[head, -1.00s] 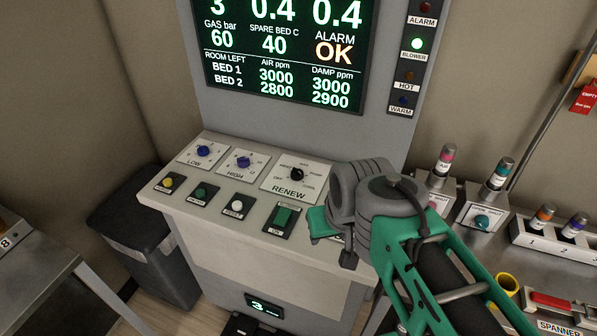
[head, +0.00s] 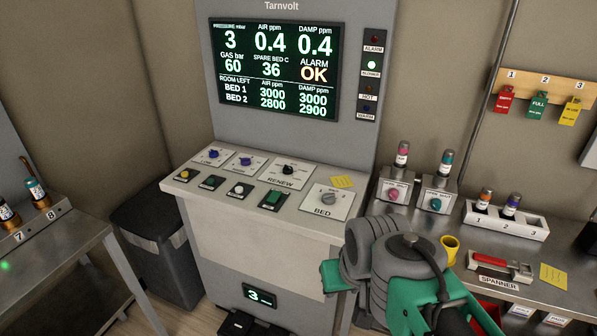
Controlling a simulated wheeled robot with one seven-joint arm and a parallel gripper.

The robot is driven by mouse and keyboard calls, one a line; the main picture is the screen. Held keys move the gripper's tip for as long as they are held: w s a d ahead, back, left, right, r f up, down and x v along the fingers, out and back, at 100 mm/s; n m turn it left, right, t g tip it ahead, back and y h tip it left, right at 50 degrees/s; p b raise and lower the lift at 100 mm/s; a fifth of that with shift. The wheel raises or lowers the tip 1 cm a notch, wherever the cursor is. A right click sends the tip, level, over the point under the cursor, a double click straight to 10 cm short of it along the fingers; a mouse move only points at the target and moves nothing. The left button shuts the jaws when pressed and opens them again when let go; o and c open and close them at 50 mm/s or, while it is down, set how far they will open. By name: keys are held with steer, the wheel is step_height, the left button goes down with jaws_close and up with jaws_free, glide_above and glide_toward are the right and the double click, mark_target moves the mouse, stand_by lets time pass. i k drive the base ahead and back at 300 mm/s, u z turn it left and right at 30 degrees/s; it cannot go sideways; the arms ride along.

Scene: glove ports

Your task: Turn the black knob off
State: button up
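The black knob (head: 288,170) sits on the white plate marked RENEW (head: 281,181), on the sloped top of the grey console (head: 262,225). In this view the knob is too small for me to read its pointer surely. My arm comes in from the lower right, in front of the console. The green end of my gripper (head: 333,275) shows below the console's front edge, apart from the knob and lower to its right. Its fingers are mostly hidden behind my grey wrist, so I cannot tell whether they are open.
Blue knobs (head: 213,154), a grey BED knob (head: 329,198) and several push buttons (head: 238,190) surround the black knob. The screen (head: 277,68) stands behind. A bench with a yellow cup (head: 450,248) is at right, a black bin (head: 157,245) at left.

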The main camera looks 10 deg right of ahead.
mark_target(287, 170)
steer(key=z, duration=0.65)
steer(key=i, duration=0.6)
steer(key=u, duration=1.6)
steer(key=i, duration=0.5)
